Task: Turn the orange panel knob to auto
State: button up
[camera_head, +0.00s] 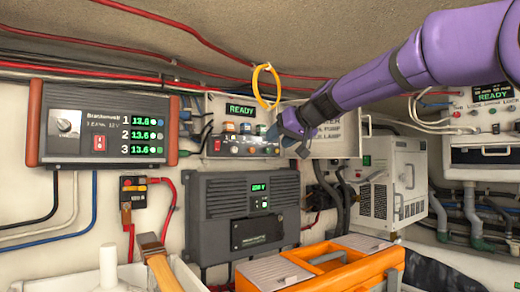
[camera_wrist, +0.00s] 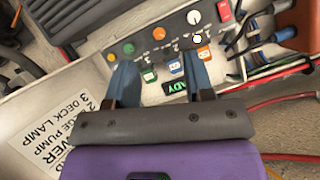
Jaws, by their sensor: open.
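A red switch (camera_head: 217,146) and a READY display (camera_head: 240,110) are on the panel. A yellow ring (camera_head: 265,85) hangs above. A grey unit (camera_head: 215,215) is below, and an orange toolbox (camera_head: 330,262) stands in front. Cables (camera_wrist: 265,55) run close beside the panel.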

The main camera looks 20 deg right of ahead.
aim_at(253, 149)
jog(key=shift+t, duration=0.3)
jog(key=w+a, duration=0.1)
jog(key=w, duration=0.3)
jog(key=w+a+f, duration=0.1)
jog(key=w, duration=0.3)
jog(key=w+a+f, duration=0.1)
jog(key=w, duration=0.3)
jog(key=shift+w+a+f, duration=0.15)
jog(key=shift+w+a, duration=0.05)
jog(key=shift+a, duration=0.1)
grip_shut()
